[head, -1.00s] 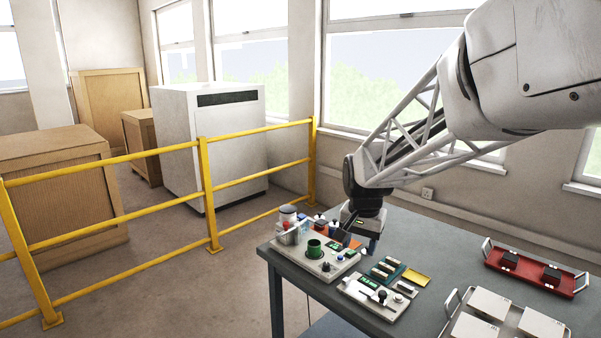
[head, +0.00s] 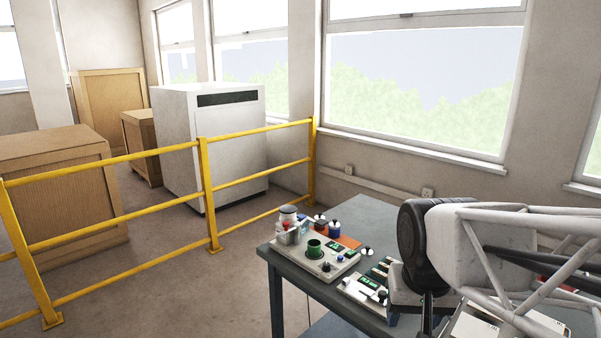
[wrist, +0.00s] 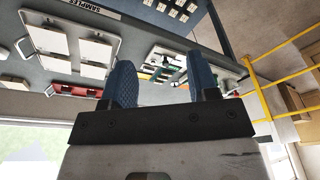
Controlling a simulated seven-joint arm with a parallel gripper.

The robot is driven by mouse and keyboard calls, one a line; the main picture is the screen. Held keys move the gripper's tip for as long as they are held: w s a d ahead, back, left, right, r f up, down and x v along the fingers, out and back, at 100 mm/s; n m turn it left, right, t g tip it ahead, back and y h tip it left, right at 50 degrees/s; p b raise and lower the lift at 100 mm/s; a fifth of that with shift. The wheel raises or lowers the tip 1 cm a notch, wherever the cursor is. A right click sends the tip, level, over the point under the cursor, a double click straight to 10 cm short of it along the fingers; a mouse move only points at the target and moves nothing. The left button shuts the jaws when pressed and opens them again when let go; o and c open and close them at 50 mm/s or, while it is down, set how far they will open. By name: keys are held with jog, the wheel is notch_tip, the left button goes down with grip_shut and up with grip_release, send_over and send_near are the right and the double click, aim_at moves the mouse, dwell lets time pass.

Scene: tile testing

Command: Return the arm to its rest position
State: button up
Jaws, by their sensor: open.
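My gripper (wrist: 163,82) is open in the wrist view, its two blue ribbed fingers apart with nothing between them. In the head view my arm reaches in from the right, and its dark wrist joint is above the front part of the grey table (head: 289,278). The gripper there is mostly hidden, with a dark finger pointing down near the lower edge.
A test panel with a green round cup (head: 314,248) stands at the table's left. A smaller panel (head: 362,290) is beside my wrist. A red tray (wrist: 75,90) and white tiles (wrist: 95,52) show in the wrist view. A yellow railing (head: 207,195) stands left of the table.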

jog(key=s+f+n, duration=0.1)
jog(key=s, duration=0.5)
jog(key=shift+s+d+f, duration=0.25)
jog(key=shift+d+f, duration=0.05)
